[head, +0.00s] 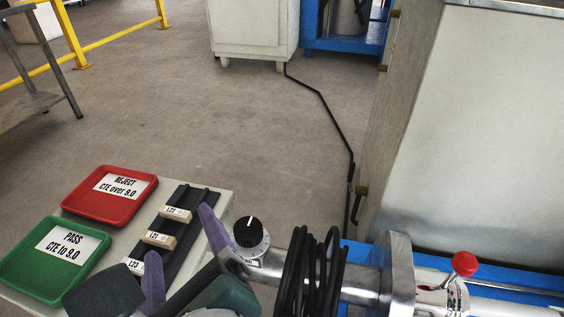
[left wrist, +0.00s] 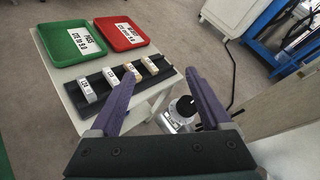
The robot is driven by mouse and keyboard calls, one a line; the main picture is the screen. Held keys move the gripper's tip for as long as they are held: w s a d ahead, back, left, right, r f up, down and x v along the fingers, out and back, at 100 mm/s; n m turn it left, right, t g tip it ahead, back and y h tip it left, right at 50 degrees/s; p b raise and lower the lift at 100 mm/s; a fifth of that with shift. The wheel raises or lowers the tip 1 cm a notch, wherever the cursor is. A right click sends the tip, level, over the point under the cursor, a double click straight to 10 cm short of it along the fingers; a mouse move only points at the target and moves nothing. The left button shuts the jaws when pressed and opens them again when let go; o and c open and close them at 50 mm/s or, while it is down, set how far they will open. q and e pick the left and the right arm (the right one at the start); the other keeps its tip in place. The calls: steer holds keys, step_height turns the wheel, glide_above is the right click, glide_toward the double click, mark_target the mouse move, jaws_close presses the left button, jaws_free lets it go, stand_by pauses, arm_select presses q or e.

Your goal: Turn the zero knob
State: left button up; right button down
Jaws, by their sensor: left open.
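The zero knob (head: 249,232) is black with a white pointer line, on a silver graduated dial (head: 252,248) at the end of a metal tube. In the head view its pointer faces roughly up. My left gripper (head: 180,233) is open, with purple fingers just left of the knob, over the side table. In the left wrist view the knob (left wrist: 186,106) shows between the spread fingers (left wrist: 160,74), beside the right finger and apparently beyond it. No grip on it shows. My right gripper is not in view.
A side table (head: 228,190) holds a red REJECT tray (head: 138,206), a green PASS tray (head: 28,260) and a black rack (head: 186,229) with several labelled tiles. A coiled black cable (head: 310,270) wraps the tube. A red-ball lever (head: 465,263) and large cabinet (head: 480,130) stand right.

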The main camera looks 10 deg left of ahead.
mark_target(246, 218)
arm_select(q)
steer(key=w+d+f+m+t+b, duration=0.1)
steer(key=d+f+m+b, duration=0.1)
steer(key=f+b, duration=0.1)
steer(key=d+f+m+t+b, duration=0.1)
steer(key=f+m+t+b, duration=0.1)
steer(key=b, duration=0.1)
steer(key=w+d+f+m+t+h+b, duration=0.1)
steer(key=d+f+m+b, duration=0.1)
steer(key=f+b, duration=0.1)
steer(key=shift+w+d+f+m+t, duration=0.3)
steer(key=shift+w+d+m+t, duration=0.05)
steer(key=shift+m+t, duration=0.05)
steer(key=shift+d+m+b, duration=0.3)
steer(key=shift+m+b, duration=0.1)
steer(key=shift+b, duration=0.05)
steer(key=shift+w+d+t, duration=0.1)
steer(key=shift+w+t, duration=0.1)
steer(key=shift+t, duration=0.2)
steer(key=b+x, duration=0.4)
steer(key=x, duration=0.5)
steer(key=shift+f, duration=0.1)
steer(key=shift+w, duration=0.35)
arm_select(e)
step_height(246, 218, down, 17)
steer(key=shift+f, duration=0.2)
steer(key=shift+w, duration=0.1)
arm_select(q)
jaws_close()
